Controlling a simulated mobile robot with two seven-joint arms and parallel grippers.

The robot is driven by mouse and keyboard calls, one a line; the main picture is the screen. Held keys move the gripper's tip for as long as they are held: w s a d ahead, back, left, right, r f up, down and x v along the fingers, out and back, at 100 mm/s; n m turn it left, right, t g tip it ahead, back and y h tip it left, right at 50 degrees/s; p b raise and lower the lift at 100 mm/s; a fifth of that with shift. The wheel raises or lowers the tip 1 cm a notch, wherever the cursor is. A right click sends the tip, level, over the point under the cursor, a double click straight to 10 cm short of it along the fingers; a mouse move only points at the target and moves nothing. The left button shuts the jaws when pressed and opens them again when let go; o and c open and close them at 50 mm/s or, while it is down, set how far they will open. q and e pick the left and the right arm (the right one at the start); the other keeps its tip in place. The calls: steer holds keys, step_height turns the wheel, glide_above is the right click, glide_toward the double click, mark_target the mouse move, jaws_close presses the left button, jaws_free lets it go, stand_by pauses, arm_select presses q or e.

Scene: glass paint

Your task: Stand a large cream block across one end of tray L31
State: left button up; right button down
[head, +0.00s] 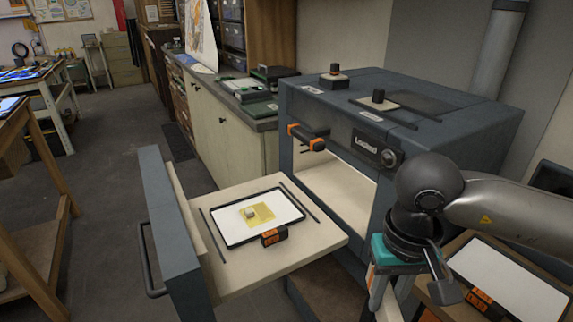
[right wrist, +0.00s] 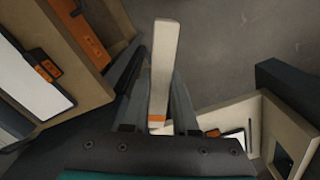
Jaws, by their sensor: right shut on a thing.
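My right gripper (head: 386,290) hangs at the lower right of the head view, in front of the kiln. In the right wrist view its jaws (right wrist: 158,105) are shut on a long cream block (right wrist: 164,55) with an orange band near the jaws. The block sticks out well past the fingers. A dark-rimmed tray (head: 230,243) with a white sheet lies on the pulled-out drawer; its orange-and-black tag (head: 274,236) is too small to read. A yellow sheet (head: 262,213) and a small pale block (head: 249,212) lie on it. My left gripper is not in view.
The drawer (head: 310,250) stands out from the grey kiln (head: 440,125), with dark rods beside the tray. A second white-topped tray (head: 510,283) sits in a wooden holder at the right. A wooden bench (head: 40,190) stands at left. Open floor lies between.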

step_height(320, 180, up, 2)
steer(key=shift+w+r, duration=0.15)
steer(key=shift+d+r, duration=0.1)
steer(key=shift+r, duration=0.35)
steer(key=shift+r+p, duration=1.3)
steer(key=shift+r, duration=1.05)
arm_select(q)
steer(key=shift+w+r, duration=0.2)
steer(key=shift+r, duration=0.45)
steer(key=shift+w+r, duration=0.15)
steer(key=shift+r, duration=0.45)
arm_select(e)
steer(key=shift+f, duration=0.1)
